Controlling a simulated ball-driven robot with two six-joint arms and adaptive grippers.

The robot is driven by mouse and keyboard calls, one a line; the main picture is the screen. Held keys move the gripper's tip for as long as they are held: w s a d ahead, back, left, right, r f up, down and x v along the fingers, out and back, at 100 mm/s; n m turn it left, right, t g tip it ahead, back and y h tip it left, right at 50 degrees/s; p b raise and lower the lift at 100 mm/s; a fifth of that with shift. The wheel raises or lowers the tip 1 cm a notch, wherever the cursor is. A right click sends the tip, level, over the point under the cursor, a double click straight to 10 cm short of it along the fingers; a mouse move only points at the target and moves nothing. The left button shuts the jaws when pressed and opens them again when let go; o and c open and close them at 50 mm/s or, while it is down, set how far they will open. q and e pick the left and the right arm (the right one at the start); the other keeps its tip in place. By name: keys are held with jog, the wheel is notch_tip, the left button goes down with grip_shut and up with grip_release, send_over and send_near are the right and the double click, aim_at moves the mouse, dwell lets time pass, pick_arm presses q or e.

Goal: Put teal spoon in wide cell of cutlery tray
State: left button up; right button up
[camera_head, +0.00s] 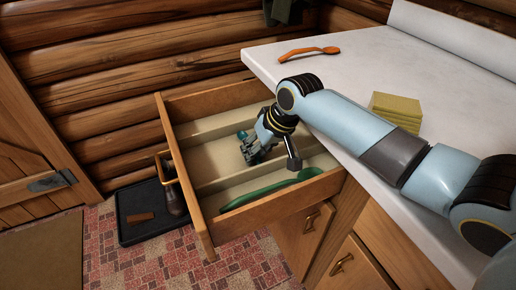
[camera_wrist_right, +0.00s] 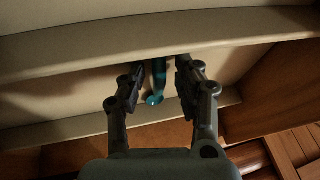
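The cutlery tray is the open wooden drawer (camera_head: 231,94), with pale dividers running along it. Its middle cell (camera_head: 203,160) looks the widest. My right gripper (camera_head: 248,152) reaches down into this cell, fingers pointing towards its floor. The teal spoon (camera_head: 242,134) shows only as a small teal end beside the fingers. In the right wrist view, the teal spoon (camera_wrist_right: 157,84) lies between the two fingertips (camera_wrist_right: 160,82), with a gap on each side. The fingers are open. Whether the spoon rests on the cell floor is hard to tell. My left gripper is out of view.
A long green utensil (camera_head: 268,190) lies in the near cell. The drawer's walls stand close around my gripper.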

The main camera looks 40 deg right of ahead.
jog(key=p+v, duration=0.2)
jog(key=v, duration=1)
dwell(0.3)
